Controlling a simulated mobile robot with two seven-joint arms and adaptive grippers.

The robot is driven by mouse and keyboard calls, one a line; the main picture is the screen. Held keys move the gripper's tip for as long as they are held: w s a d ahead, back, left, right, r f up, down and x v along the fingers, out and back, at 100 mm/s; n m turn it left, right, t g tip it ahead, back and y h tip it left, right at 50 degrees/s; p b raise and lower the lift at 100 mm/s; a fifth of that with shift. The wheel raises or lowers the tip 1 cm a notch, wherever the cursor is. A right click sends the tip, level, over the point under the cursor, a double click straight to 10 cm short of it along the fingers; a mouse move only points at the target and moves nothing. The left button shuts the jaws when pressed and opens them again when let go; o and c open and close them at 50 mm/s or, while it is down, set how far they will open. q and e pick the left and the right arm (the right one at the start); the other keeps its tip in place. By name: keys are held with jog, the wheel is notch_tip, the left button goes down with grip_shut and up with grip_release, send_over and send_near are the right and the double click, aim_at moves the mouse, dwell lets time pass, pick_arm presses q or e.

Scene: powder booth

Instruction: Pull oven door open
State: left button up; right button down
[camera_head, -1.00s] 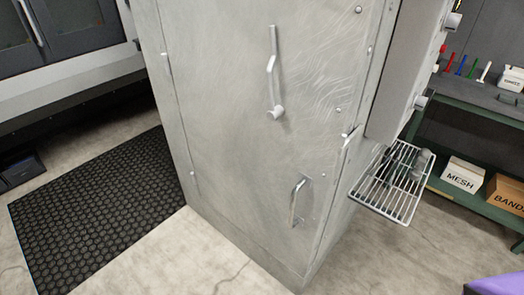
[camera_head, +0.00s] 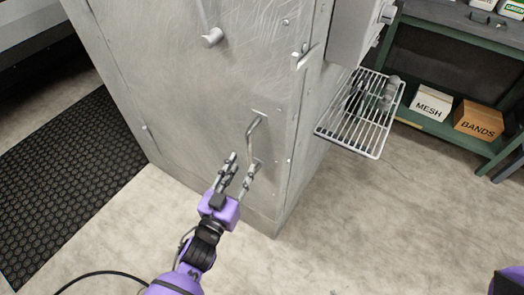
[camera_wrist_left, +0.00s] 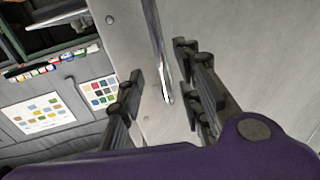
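The oven door (camera_head: 190,90) is a grey metal panel and looks closed. Its small lower handle (camera_head: 252,140) is a bent metal bar near the door's right side. A longer lever (camera_head: 207,22) is partly cut off at the top. My left gripper (camera_head: 241,165) is open at the lower end of the handle. In the left wrist view the handle bar (camera_wrist_left: 158,50) runs down between the spread fingers (camera_wrist_left: 160,92) of the gripper. I cannot tell whether either finger touches it. My right gripper is not visible; a bit of purple shows at the lower right.
A wire rack (camera_head: 360,115) juts from the oven's right side. A green shelf (camera_head: 456,130) at the right holds a MESH box (camera_head: 432,103) and a BANDS box (camera_head: 478,121). A black mat (camera_head: 75,165) lies at the left. The concrete floor in front is clear.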

aim_at(248, 155)
pick_arm(q)
jog(key=x, duration=0.7)
jog(key=shift+a, duration=0.1)
grip_shut()
